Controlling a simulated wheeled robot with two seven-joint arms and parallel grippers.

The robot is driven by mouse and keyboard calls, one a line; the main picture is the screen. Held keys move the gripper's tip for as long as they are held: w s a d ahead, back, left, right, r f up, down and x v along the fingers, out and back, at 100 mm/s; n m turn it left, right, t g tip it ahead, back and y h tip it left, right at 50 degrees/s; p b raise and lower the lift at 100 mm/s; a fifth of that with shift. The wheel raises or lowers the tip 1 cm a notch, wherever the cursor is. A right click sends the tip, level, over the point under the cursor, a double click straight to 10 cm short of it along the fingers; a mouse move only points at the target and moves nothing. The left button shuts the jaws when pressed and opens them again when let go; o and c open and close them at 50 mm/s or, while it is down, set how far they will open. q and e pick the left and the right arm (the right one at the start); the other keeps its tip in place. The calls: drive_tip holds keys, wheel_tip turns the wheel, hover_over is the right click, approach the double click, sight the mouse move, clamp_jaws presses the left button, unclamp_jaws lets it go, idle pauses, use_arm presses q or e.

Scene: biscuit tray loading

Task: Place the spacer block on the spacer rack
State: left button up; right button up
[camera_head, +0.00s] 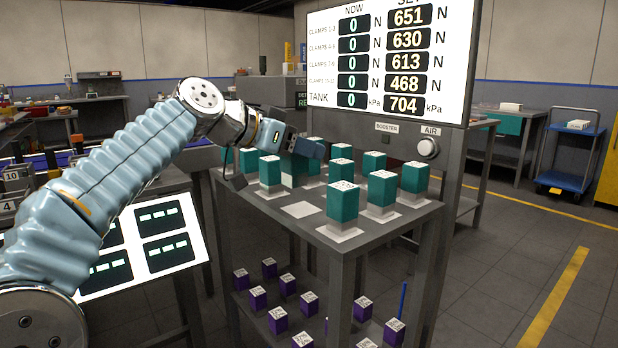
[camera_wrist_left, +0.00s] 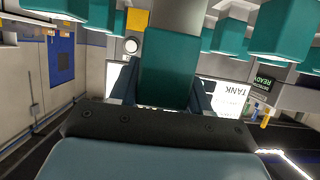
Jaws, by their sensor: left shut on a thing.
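The spacer rack is a grey metal stand (camera_head: 386,231) with several teal blocks upright on its top, most on white square pads. My left gripper (camera_head: 308,150) reaches over the rear part of this top, among the blocks. It is shut on a teal spacer block (camera_wrist_left: 180,70), which shows between the two dark fingers in the left wrist view. In the head view the held block is mostly hidden by the gripper and neighbouring blocks, so I cannot tell whether it touches the rack. My right gripper is out of view.
One white pad (camera_head: 301,210) near the front left of the top is bare. Other teal blocks (camera_head: 343,202) stand close around. Several purple blocks (camera_head: 278,319) sit on the lower shelf. A display panel (camera_head: 392,60) rises behind the rack; an air knob (camera_head: 427,147) is below it.

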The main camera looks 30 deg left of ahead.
sight(283, 166)
use_arm(q)
drive_tip(key=shift+w+f+b, duration=0.2)
drive_tip(key=shift+w+f, duration=0.15)
drive_tip(key=shift+f, duration=0.55)
drive_tip(key=shift+w+f+b, duration=0.15)
drive_tip(key=shift+w+f, duration=0.2)
drive_tip(key=shift+f, duration=0.6)
drive_tip(key=shift+w+f+b, duration=0.2)
drive_tip(key=shift+w+f, duration=0.15)
drive_tip(key=shift+f, duration=0.55)
drive_tip(key=shift+f, duration=0.2)
drive_tip(key=o, duration=1.1)
drive_tip(key=shift+o, duration=0.2)
drive_tip(key=shift+r, duration=0.15)
drive_tip(key=shift+s+r, duration=0.1)
drive_tip(key=shift+r, duration=0.05)
drive_tip(key=v, duration=1.1)
drive_tip(key=shift+s+r, duration=0.15)
drive_tip(key=shift+s, duration=0.2)
